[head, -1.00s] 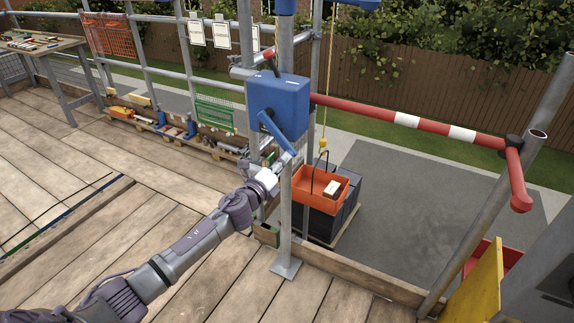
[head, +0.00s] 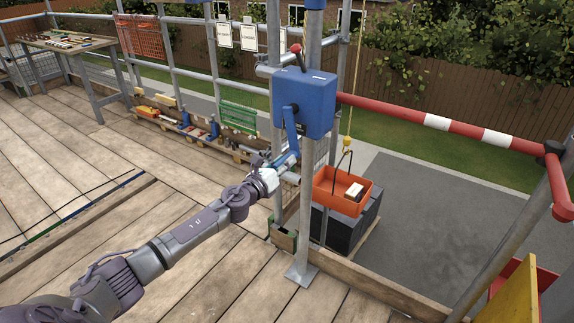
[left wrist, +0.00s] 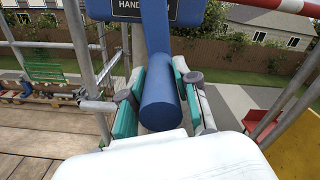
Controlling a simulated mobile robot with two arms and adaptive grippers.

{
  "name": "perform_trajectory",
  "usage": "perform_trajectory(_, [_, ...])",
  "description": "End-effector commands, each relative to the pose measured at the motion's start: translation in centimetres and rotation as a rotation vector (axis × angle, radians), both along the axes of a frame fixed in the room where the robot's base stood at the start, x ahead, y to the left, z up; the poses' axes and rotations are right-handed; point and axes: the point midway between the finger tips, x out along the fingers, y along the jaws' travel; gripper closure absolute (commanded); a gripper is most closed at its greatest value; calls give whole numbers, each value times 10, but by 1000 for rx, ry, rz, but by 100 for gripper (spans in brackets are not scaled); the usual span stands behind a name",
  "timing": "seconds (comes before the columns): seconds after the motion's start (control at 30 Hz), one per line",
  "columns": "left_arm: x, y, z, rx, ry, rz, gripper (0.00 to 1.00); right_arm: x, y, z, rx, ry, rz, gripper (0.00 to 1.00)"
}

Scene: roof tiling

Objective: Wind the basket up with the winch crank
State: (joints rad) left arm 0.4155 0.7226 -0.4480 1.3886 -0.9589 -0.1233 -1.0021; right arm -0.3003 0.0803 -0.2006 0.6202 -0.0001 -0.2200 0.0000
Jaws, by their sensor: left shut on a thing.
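The blue winch (head: 304,102) is mounted on a grey upright post. Its blue crank arm (head: 290,122) hangs nearly straight down. My left gripper (head: 287,163) is at the lower end of the crank. In the left wrist view its teal-padded fingers lie on both sides of the blue round crank handle (left wrist: 160,105), shut on it. The orange basket (head: 325,189) hangs by its dark bail from a yellow hook (head: 347,144) on a rope, at dark stacked blocks (head: 345,228); whether it touches them I cannot tell. A pale block (head: 354,190) lies in it. My right gripper is out of view.
A red-and-white bar (head: 450,127) crosses on the right. Scaffold rails and a wooden toe board (head: 375,297) edge the plank deck (head: 215,270). A bench with tools (head: 65,42) stands far left. A yellow panel (head: 512,300) is at lower right.

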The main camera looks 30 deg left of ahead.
Motion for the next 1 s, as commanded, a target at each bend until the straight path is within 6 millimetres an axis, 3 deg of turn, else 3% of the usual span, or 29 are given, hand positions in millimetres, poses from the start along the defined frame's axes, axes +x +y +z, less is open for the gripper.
perform_trajectory(0.37, [-1,4,-3,6,5,6,100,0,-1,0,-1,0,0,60])
perform_trajectory(0.4, [-1,4,-3,6,6,7,68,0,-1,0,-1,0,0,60])
perform_trajectory(0.57, [-1,4,-2,5,4,7,44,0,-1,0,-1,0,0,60])
perform_trajectory(1.0, [-4,3,-1,4,1,5,44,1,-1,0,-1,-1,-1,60])
